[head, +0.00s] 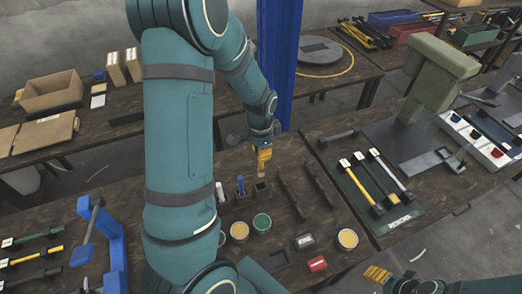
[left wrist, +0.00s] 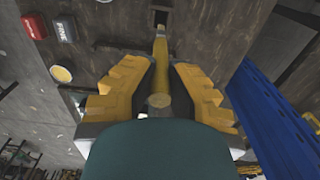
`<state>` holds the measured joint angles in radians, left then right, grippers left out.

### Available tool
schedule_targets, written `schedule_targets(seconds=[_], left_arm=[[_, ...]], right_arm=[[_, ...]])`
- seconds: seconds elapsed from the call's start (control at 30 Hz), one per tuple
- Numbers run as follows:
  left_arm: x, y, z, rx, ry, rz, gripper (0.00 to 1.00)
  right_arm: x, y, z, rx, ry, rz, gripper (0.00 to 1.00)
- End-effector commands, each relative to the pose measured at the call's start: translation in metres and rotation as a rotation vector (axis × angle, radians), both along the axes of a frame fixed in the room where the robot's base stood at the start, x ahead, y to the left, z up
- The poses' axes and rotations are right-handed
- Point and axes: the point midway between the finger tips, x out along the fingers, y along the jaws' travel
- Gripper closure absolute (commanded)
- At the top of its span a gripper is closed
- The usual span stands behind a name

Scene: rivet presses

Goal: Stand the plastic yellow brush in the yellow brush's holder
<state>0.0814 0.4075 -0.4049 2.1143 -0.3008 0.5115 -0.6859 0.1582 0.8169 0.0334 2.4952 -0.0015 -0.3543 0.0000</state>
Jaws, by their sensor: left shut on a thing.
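My left gripper (head: 263,158) is shut on the yellow brush (left wrist: 160,65), whose near end shows between the two yellow fingers in the left wrist view. In the head view the brush (head: 261,172) hangs roughly upright below the fingers, mostly covered by them. Its far end is over or at a dark square opening, the holder (left wrist: 153,18); I cannot tell whether it is inside. In the head view, the holder (head: 261,187) is right under the brush. My right gripper (head: 376,274) is at the lower right edge, apart from these; its opening cannot be judged.
A blue brush (head: 240,184) and a white one (head: 220,192) stand just left of the holder. Open tins (head: 262,223) are in front. Dark racks (head: 318,185) lie to the right, and a blue post (head: 278,60) rises close behind my left gripper.

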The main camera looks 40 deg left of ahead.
Motion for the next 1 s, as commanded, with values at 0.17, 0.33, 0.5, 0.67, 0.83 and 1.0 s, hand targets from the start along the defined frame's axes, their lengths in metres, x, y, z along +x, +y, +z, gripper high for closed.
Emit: schedule_targets(seconds=[0.17, 0.33, 0.5, 0.67, 0.83, 1.0], left_arm=[[0.000, 0.000, -0.003, 0.001, 0.000, 0.005, 1.00], [0.000, 0.000, -0.012, 0.001, 0.000, 0.005, 1.00], [0.000, 0.000, -0.025, 0.001, 0.000, 0.005, 1.00], [0.000, 0.000, -0.036, 0.001, 0.000, 0.005, 1.00], [0.000, 0.000, -0.048, 0.001, 0.000, 0.005, 1.00], [0.000, 0.000, -0.061, 0.000, 0.000, 0.005, 1.00]], right_arm=[[0.000, 0.000, -0.004, 0.000, -0.001, 0.000, 0.41], [0.000, 0.000, -0.011, 0.000, -0.001, -0.001, 0.41], [-0.001, 0.000, -0.021, -0.001, -0.001, -0.004, 0.41], [-0.001, 0.000, -0.032, -0.002, 0.000, -0.004, 0.41], [0.000, 0.001, -0.043, -0.004, -0.001, -0.004, 0.41], [0.000, 0.001, -0.054, -0.006, -0.002, -0.005, 0.41]])
